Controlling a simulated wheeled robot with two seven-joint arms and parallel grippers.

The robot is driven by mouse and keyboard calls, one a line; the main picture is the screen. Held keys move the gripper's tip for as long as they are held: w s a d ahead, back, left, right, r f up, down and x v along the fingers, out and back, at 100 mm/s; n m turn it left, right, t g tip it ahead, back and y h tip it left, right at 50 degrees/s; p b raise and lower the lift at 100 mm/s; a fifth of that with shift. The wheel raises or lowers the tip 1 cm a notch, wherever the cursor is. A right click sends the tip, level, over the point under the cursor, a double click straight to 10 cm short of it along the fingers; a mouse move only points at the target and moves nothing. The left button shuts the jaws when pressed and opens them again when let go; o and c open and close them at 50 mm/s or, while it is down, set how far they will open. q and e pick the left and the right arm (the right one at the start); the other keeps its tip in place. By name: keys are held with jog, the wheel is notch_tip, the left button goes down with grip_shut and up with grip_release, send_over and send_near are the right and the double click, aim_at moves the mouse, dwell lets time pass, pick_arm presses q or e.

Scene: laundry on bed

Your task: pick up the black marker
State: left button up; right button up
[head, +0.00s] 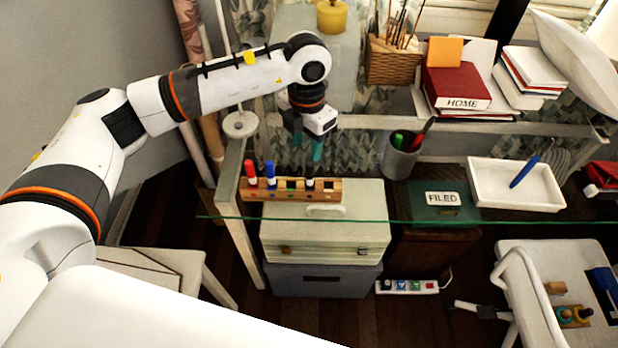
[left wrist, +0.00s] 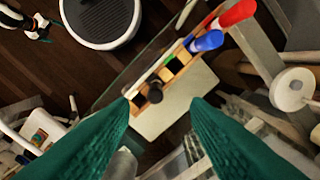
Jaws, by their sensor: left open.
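The black marker (head: 310,184) stands upright in a slot at the right part of a wooden marker holder (head: 328,190) on the glass-topped desk. Its dark round end (left wrist: 155,96) shows in the left wrist view, between the fingertips but apart from them. A red marker (head: 250,169) and a blue marker (head: 270,170) stand at the holder's left end. My left gripper (head: 307,147) is open and empty, pointing down just above the black marker. Its teal fingers (left wrist: 160,102) straddle the marker's line of sight in the left wrist view.
A pen cup (head: 400,160) stands right of the holder. Farther right is a white tray (head: 480,178) with a blue pen (head: 524,171). A wicker basket (head: 393,66) and red book (head: 455,86) stand on the back shelf. The space between gripper and marker looks clear.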

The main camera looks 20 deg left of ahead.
aim_at(307, 163)
pick_arm(q)
notch_tip(307, 163, down, 6)
jog(key=shift+p, duration=0.8)
jog(key=f, duration=0.1)
jog(key=f+p, duration=0.1)
jog(key=f, duration=0.1)
jog(key=f+p, duration=0.1)
jog(key=f, duration=0.1)
jog(key=shift+d, duration=0.35)
jog(key=shift+f, duration=0.2)
grip_shut()
